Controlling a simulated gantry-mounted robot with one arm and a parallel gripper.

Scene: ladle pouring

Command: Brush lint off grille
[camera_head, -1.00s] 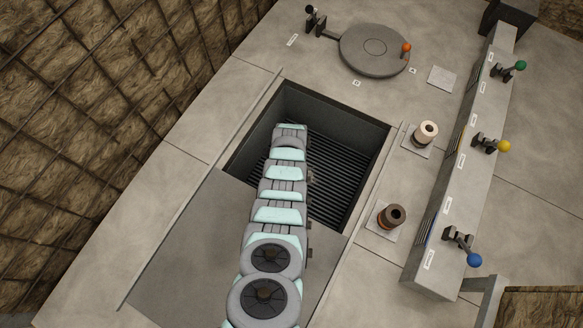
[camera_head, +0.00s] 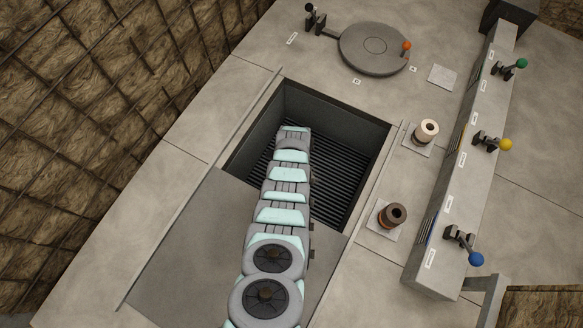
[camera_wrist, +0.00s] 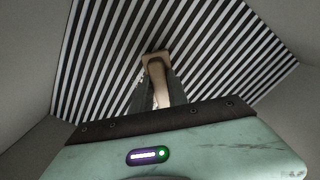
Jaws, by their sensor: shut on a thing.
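The grille (camera_head: 338,180) is a set of dark parallel slats on the floor of a recessed pit. In the wrist view the grille (camera_wrist: 225,50) shows as dark and light stripes. My gripper (camera_wrist: 160,88) is shut on a tan, wooden-looking brush (camera_wrist: 157,68), which points toward the slats. I cannot tell whether the brush touches them. In the head view my arm reaches down into the pit and hides the gripper, the brush and part of the grille. I cannot make out any lint.
Grey pit walls (camera_head: 258,125) enclose the grille. To the right stand a pale spool-like cup (camera_head: 426,132), a dark one (camera_head: 392,214) and a panel of coloured levers (camera_head: 470,165). A round lid (camera_head: 374,50) lies behind the pit.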

